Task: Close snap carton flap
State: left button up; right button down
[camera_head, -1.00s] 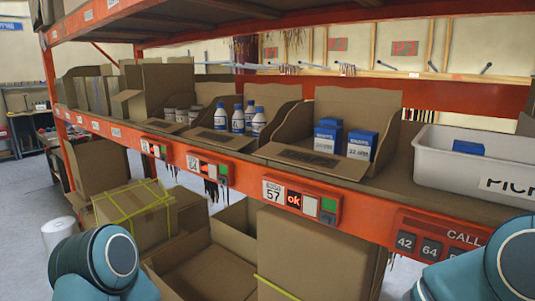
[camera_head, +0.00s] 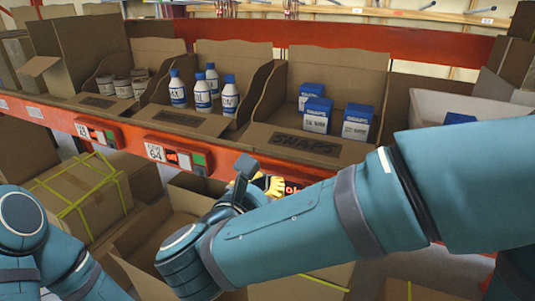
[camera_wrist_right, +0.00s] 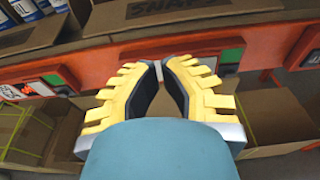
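My right gripper (camera_head: 264,184) has yellow ribbed fingers with dark pads. It hovers in front of the orange shelf beam, above the lower cartons. In the right wrist view the fingers (camera_wrist_right: 160,66) lean together, tips nearly meeting, with nothing visible held. An open brown carton (camera_head: 145,240) stands below the beam; my right arm hides much of it and its flaps. A bin front marked SNAPS (camera_head: 305,143) is on the shelf, holding blue-and-white boxes (camera_head: 317,115). My left arm shows at lower left, but its gripper is out of view.
The orange beam (camera_head: 215,150) carries pick displays and runs close to my right gripper. A carton with yellow-green straps (camera_head: 75,195) stands at left. Bins of bottles (camera_head: 202,95) and jars (camera_head: 122,88) line the shelf. A white tote (camera_head: 425,105) is at right.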

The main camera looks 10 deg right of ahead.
aim_at(290, 158)
jog(key=p+x, duration=0.2)
jog(key=x, duration=0.8)
jog(key=shift+s+d, duration=0.15)
jog(key=shift+r, duration=0.1)
